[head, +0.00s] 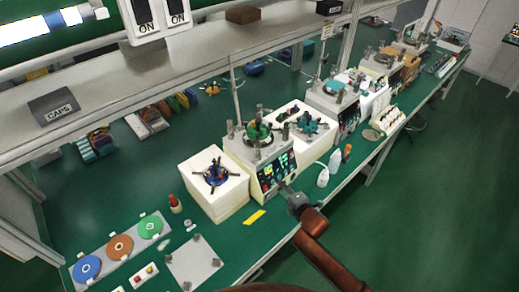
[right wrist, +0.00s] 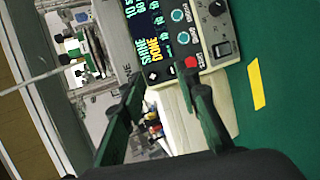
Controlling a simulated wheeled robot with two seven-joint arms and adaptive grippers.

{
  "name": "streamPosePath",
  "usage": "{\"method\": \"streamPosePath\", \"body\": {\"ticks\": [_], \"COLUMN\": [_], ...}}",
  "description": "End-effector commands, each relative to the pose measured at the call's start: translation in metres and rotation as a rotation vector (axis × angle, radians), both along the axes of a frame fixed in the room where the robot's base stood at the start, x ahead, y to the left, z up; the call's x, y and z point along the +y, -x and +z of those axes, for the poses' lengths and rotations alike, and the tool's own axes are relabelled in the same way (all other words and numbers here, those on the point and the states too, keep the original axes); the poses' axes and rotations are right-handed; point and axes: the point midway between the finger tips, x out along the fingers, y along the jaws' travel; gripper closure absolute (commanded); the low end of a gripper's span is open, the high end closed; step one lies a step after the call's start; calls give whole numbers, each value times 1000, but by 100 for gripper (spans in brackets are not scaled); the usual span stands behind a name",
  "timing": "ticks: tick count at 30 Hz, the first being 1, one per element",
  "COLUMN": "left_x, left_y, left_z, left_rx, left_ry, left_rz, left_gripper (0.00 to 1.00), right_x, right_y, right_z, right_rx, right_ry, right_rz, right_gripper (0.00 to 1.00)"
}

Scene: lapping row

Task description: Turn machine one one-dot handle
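The nearest lapping machine (head: 258,155) is a white box with a lit control panel and a green fixture (head: 258,132) on top. A white block to its left carries a blue fixture with dark handles (head: 216,174). I cannot make out dots on any handle. My right gripper (head: 287,190) is just in front of the panel's lower edge. In the right wrist view its two dark green fingers (right wrist: 163,88) are apart, with nothing held between them. The control panel (right wrist: 205,75), with a red button and black knob, lies just beyond the fingertips. My left gripper is out of view.
More machines stand along the green bench towards the back right. White bottles (head: 323,177) stand right of the panel. A yellow strip (head: 255,217) lies on the bench in front. Coloured discs (head: 121,246) lie at front left. A grey shelf (head: 190,60) runs above.

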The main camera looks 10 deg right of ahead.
Motion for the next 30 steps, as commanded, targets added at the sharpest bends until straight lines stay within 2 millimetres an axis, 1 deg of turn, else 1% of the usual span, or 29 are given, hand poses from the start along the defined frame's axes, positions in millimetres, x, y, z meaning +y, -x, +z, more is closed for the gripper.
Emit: {"method": "streamPosePath", "body": {"ticks": [1, 3, 6, 8, 10, 13, 21, 24, 30], "left_x": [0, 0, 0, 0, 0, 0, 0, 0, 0], "left_y": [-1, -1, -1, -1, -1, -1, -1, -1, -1], "left_z": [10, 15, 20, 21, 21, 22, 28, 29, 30], "left_rx": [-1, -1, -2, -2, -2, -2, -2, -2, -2], "left_ry": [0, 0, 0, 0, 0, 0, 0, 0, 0], "left_rz": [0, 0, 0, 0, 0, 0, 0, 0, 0], "left_gripper": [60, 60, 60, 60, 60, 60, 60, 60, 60], "right_x": [14, 31, 47, 53, 56, 60, 75, 77, 80], "right_y": [-15, -27, -35, -38, -42, -51, -90, -101, -110], "right_z": [43, 80, 115, 125, 130, 128, 119, 116, 113], "right_rx": [-83, -177, -269, -298, -314, -317, -315, -315, -314], "right_ry": [95, 207, 315, 353, 373, 373, 370, 372, 372], "right_rz": [82, 170, 250, 275, 288, 290, 288, 288, 287], "right_gripper": [70, 70, 70, 70, 70, 70, 70, 70, 70]}}
